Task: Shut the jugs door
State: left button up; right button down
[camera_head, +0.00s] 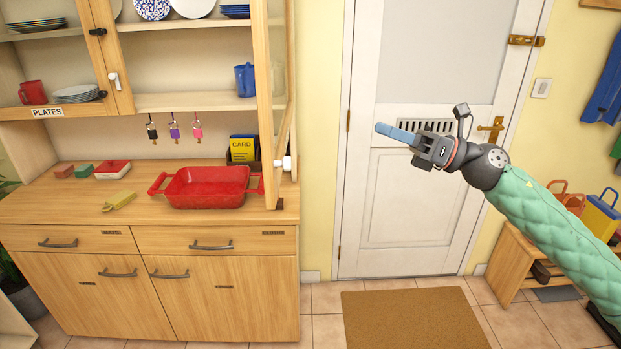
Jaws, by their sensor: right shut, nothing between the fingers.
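The jugs door is the open wooden cabinet door (265,110) at the right end of the dresser. It stands swung out and shows nearly edge-on, with a white knob (285,163) near its lower end. No label on it can be read. Behind it, the open compartment holds a blue jug (245,80). My right gripper (380,129) is shut and empty, its blue fingers pointing left. It is in the air in front of the white room door, to the right of the cabinet door and apart from it. My left gripper is out of view.
The PLATES door (118,60) is at the left of the dresser. A red dish (205,187) sits on the counter (70,210) close to the open door. Free space lies between the dresser and my right arm, above a brown mat (410,320). A bench (515,262) with bags stands right.

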jog(key=s+a+f+n+g+h, duration=0.1)
jog(key=s+f+n+g+h, duration=0.1)
jog(key=s+f+n+g, duration=0.3)
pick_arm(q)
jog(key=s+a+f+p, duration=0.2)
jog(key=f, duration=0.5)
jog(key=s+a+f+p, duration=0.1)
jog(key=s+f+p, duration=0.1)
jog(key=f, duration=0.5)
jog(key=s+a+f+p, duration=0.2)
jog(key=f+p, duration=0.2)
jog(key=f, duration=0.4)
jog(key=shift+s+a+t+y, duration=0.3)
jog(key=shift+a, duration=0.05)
pick_arm(e)
jog(key=a+n, duration=0.1)
jog(key=a, duration=1.3)
jog(key=shift+w+a+n, duration=0.15)
jog(key=shift+w+n, duration=0.25)
jog(key=shift+w, duration=0.05)
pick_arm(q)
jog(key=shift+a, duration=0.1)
